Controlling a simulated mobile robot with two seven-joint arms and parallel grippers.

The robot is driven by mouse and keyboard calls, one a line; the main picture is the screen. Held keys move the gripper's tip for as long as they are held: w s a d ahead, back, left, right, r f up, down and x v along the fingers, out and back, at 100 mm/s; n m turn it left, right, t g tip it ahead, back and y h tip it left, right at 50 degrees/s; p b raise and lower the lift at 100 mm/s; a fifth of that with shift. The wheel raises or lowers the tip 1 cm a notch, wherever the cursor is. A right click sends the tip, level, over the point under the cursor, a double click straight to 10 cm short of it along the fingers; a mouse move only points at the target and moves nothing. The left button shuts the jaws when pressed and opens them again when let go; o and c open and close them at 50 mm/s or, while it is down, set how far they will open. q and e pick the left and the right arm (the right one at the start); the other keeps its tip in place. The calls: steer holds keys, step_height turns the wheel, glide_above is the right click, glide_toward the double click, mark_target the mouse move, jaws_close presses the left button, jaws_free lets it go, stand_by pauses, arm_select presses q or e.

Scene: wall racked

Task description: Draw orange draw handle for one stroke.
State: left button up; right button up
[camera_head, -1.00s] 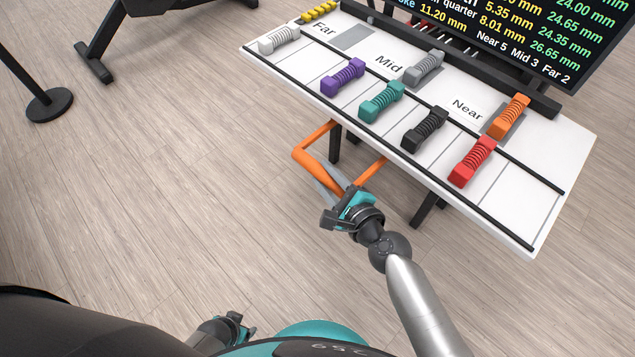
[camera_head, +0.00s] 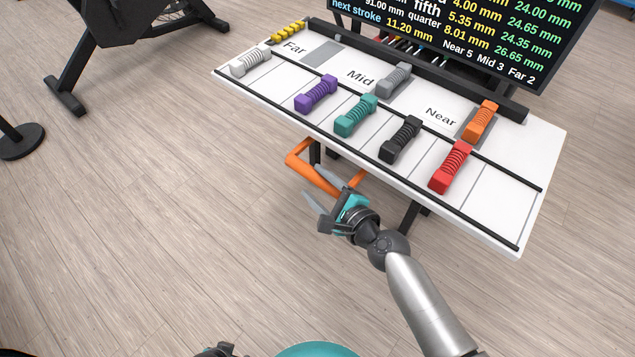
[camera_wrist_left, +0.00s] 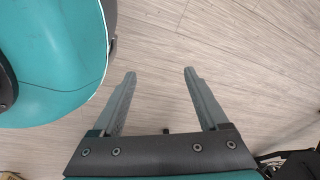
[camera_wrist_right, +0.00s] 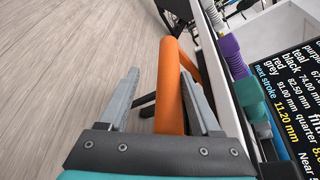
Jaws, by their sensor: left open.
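The orange draw handle (camera_head: 296,162) is a bent bar standing out below the front edge of the white table. My right gripper (camera_head: 312,182) is at its outer side, with its two grey fingers spread. In the right wrist view the handle's bar (camera_wrist_right: 169,90) runs between the open fingers (camera_wrist_right: 158,72), closer to the right finger and partly behind it. I cannot tell whether they touch. My left gripper (camera_wrist_left: 159,73) is open and empty above the floor; only a bit of it shows at the bottom of the head view.
The white table (camera_head: 505,225) carries coloured spring-like blocks, including red (camera_head: 451,167), black (camera_head: 401,139), teal (camera_head: 356,115) and purple (camera_head: 316,94). A display (camera_head: 470,35) behind reads "next stroke 11.20 mm quarter". The floor (camera_head: 150,230) in front is clear. A black post base (camera_head: 20,141) stands left.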

steer(key=shift+o, duration=0.3)
steer(key=shift+r, duration=0.1)
steer(key=shift+w, duration=0.1)
steer(key=p+v, duration=0.1)
steer(key=v, duration=0.2)
steer(key=shift+s+d+r, duration=0.15)
steer(key=shift+s+d, duration=0.05)
steer(key=shift+s, duration=0.1)
arm_select(q)
steer(key=shift+s+a+f, duration=0.15)
steer(key=shift+s+a, duration=0.25)
steer(key=shift+s, duration=0.25)
steer(key=shift+s+a+f, duration=0.15)
steer(key=shift+s+a, duration=0.2)
steer(key=shift+s, duration=0.3)
arm_select(e)
steer(key=v, duration=1.1)
steer(key=shift+s, duration=0.3)
steer(key=shift+d, duration=0.1)
